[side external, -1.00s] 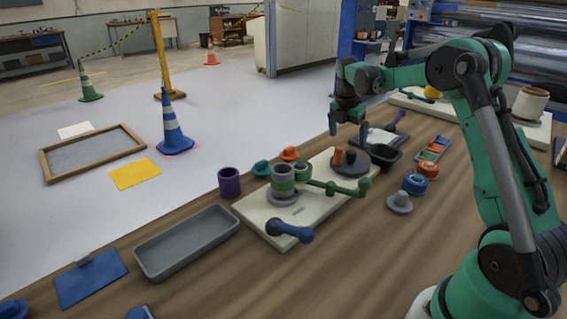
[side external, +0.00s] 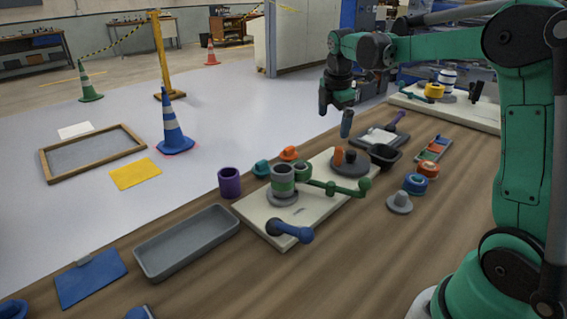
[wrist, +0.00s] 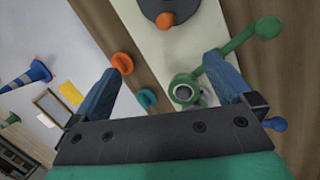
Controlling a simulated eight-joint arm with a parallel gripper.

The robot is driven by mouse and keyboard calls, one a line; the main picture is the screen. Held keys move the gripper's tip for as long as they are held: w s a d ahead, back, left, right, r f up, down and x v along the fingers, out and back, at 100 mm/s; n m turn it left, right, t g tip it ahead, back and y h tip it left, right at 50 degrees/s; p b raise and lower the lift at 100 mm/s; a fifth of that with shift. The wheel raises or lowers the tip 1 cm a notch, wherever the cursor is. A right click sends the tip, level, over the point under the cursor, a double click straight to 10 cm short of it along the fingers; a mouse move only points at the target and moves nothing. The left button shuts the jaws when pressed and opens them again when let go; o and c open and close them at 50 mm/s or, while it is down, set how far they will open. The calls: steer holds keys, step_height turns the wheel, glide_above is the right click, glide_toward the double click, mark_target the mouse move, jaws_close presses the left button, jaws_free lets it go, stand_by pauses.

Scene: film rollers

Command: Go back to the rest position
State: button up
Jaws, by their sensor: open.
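My gripper (side external: 335,118) is open and empty. It hangs in the air above the far edge of the wooden table, up and to the right of the near white board (side external: 265,222). In the wrist view its two blue fingers (wrist: 160,92) are spread wide, with nothing between them but the scene below. The board carries grey and green rollers (side external: 284,180), a green crank arm (side external: 340,188), a blue handle (side external: 290,230) and a dark round base with an orange knob (side external: 338,157). The green roller also shows in the wrist view (wrist: 186,92), below the fingers.
A purple cup (side external: 229,183), a grey tray (side external: 187,242) and a blue clipboard (side external: 91,277) lie along the table's left side. A second white board (side external: 450,108) stands at the back right.

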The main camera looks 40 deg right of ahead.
steer(key=s+a+m+t+y, duration=0.1)
steer(key=s+a+m+t, duration=0.1)
steer(key=s+a+m, duration=0.3)
steer(key=s+a+f+m+t+y, duration=0.1)
steer(key=s+a+m+t, duration=0.2)
steer(key=s+a+m, duration=0.3)
steer(key=a+m, duration=0.3)
steer(key=a, duration=0.4)
steer(key=shift+f, duration=0.25)
steer(key=shift+w, duration=0.1)
